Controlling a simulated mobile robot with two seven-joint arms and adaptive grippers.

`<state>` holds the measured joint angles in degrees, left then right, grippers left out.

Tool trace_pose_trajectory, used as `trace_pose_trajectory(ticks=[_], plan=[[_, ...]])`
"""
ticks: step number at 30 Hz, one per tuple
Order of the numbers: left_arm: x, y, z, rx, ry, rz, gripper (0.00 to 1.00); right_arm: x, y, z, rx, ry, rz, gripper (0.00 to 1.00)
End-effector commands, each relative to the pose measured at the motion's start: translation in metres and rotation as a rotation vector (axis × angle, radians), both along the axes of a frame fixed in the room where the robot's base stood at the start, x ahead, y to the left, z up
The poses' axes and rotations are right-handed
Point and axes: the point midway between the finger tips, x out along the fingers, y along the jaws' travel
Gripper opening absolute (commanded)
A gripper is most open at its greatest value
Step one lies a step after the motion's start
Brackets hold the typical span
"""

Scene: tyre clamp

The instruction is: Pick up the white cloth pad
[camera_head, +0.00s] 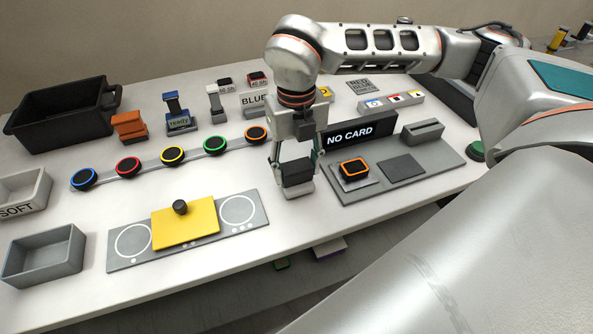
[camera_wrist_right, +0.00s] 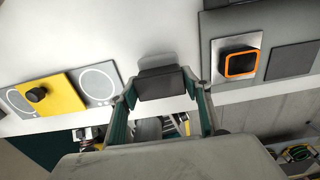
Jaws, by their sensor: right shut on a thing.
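My right gripper (camera_head: 297,172) points down at the front edge of the table. It is shut on the dark handle block (camera_head: 297,174) of the white cloth pad. A pale pad (camera_head: 300,190) shows below the block, at or just above the table; I cannot tell whether it touches. In the right wrist view the dark block (camera_wrist_right: 162,84) sits between the two fingers (camera_wrist_right: 162,100) of my right gripper, and the pale underside is hidden there. My left gripper is not in view.
A yellow plate with a black knob (camera_head: 186,222) lies on a grey panel to the left. A grey station with an orange-rimmed square (camera_head: 354,169) and a NO CARD display (camera_head: 355,132) stands to the right. Coloured ring buttons (camera_head: 172,154) line up behind. Open trays (camera_head: 45,255) stand left.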

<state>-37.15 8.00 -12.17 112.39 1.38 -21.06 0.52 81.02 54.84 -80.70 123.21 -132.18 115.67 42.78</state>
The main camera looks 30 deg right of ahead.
Motion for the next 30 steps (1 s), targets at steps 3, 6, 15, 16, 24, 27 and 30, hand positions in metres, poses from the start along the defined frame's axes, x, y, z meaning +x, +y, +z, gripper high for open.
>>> trace_pose_trajectory(ticks=[3,6,15,16,24,27,30], plan=[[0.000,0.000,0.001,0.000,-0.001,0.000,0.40,0.002,0.000,0.022,0.000,-0.007,-0.001,0.25],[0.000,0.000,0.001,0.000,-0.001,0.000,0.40,0.002,0.000,0.046,0.001,-0.009,0.000,0.25],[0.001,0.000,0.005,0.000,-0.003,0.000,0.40,0.001,0.000,0.130,0.001,-0.008,-0.001,0.25],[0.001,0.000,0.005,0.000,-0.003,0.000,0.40,0.001,0.000,0.136,0.001,-0.009,0.000,0.25],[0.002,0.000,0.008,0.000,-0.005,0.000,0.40,0.001,0.000,0.177,0.000,-0.005,-0.002,0.25],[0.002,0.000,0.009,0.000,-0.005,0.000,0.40,0.000,0.000,0.183,0.001,-0.002,0.000,0.25],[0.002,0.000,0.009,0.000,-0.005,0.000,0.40,0.000,0.000,0.185,0.001,-0.002,0.000,0.25]])
